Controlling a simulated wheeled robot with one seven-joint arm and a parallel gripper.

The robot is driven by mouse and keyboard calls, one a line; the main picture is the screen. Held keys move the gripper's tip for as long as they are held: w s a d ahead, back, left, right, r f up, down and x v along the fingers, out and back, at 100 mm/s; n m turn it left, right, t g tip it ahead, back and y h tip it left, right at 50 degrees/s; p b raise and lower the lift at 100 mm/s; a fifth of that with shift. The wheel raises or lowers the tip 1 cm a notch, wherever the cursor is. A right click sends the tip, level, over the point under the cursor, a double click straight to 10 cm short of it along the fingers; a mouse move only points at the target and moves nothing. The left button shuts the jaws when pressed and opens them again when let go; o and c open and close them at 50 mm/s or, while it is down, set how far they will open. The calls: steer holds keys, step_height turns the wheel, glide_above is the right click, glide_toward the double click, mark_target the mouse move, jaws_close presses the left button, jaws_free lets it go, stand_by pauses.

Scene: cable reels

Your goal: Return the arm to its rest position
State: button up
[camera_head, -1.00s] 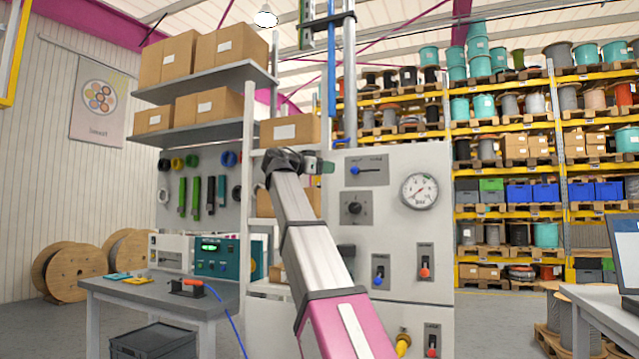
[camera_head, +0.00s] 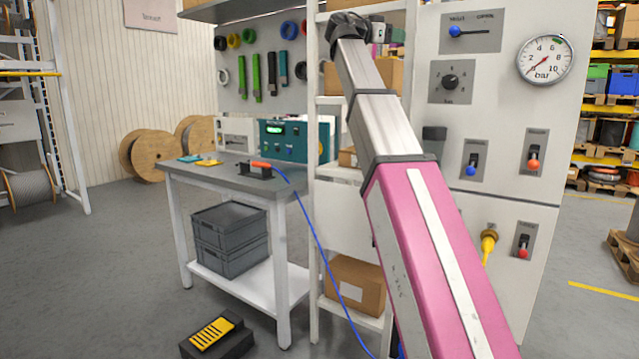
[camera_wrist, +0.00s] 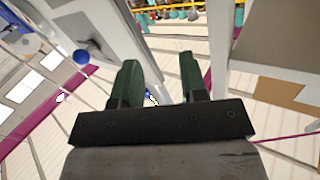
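My gripper (camera_wrist: 159,65) shows in the wrist view with its two green fingers spread apart and nothing between them. In the camera_head view, my arm rises through the middle of the picture in front of the control panel (camera_head: 505,100). My gripper (camera_head: 384,33) is at the arm's upper end, near the top edge, and looks small there. The panel has a pressure gauge (camera_head: 545,60), a blue lever (camera_head: 470,31), a knob (camera_head: 450,82) and several switches. My arm hides part of the panel and shelf behind it.
A workbench (camera_head: 225,180) stands left of my arm, with a teal device (camera_head: 290,141) on top and grey crates (camera_head: 230,240) below. A black and yellow block (camera_head: 215,336) is on the floor. A blue cable (camera_head: 320,240) hangs from the bench.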

steer(key=w+f+n+y, duration=0.2)
steer(key=w+f+n, duration=0.1)
steer(key=f, duration=1)
steer(key=w+f+n+y, duration=0.2)
steer(key=w+f+n, duration=0.15)
steer(key=f, duration=0.95)
step_height(320, 180, down, 26)
steer(key=s+d+n+g+y, duration=0.1)
steer(key=s+n+y, duration=0.1)
steer(key=n+y, duration=0.25)
steer(key=s+a+f+n+g+y, duration=0.1)
steer(key=s+f+g+y, duration=0.1)
steer(key=s+f, duration=0.5)
steer(key=s+a+f+n+g+y, duration=0.1)
steer(key=s+f, duration=0.7)
steer(key=f, duration=1)
steer(key=s+a+f+n+g+y, duration=0.1)
steer(key=s+f+y, duration=0.4)
steer(key=f, duration=0.8)
steer(key=s+n+g, duration=0.1)
steer(key=s, duration=0.2)
steer(key=shift+s+a+g, duration=0.15)
steer(key=shift+a+g, duration=0.05)
steer(key=shift+g, duration=0.2)
